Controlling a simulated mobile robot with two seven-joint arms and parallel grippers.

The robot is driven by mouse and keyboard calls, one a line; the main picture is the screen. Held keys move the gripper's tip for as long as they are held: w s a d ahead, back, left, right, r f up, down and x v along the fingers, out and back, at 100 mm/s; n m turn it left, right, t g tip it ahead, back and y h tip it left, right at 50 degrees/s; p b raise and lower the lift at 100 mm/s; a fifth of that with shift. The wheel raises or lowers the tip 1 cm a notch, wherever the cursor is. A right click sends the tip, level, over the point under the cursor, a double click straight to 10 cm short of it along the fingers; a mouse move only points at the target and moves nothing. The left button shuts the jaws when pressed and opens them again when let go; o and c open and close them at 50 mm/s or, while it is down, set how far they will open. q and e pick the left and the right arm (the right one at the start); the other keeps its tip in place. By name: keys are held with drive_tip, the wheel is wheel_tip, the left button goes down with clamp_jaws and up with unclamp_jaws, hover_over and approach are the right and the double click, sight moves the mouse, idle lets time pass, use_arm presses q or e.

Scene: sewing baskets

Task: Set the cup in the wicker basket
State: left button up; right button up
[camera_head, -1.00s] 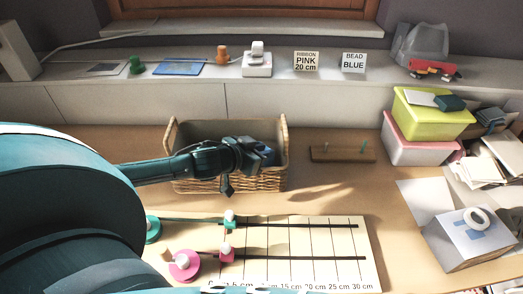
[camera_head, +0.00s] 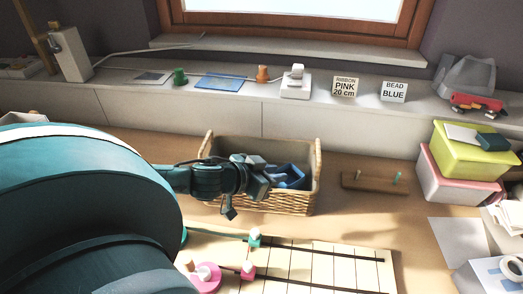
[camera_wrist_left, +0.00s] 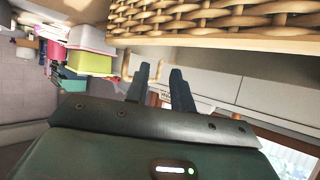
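The wicker basket (camera_head: 300,201) stands on the table at the middle of the head view; its woven side also shows at the top of the left wrist view (camera_wrist_left: 210,18). My right gripper is not in view.
A ribbon board (camera_head: 300,262) lies in front of the basket. A wooden peg block (camera_head: 375,187) stands right of it, then stacked yellow and pink boxes (camera_head: 468,157). The ledge behind holds a green item (camera_head: 180,76), an orange item (camera_head: 262,74) and label cards (camera_head: 345,87). Some table between basket and boxes is clear.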

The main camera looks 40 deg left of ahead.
use_arm(q)
drive_tip(key=shift+p+v, duration=0.75)
drive_tip(key=shift+v, duration=1.4)
drive_tip(key=shift+d, duration=0.1)
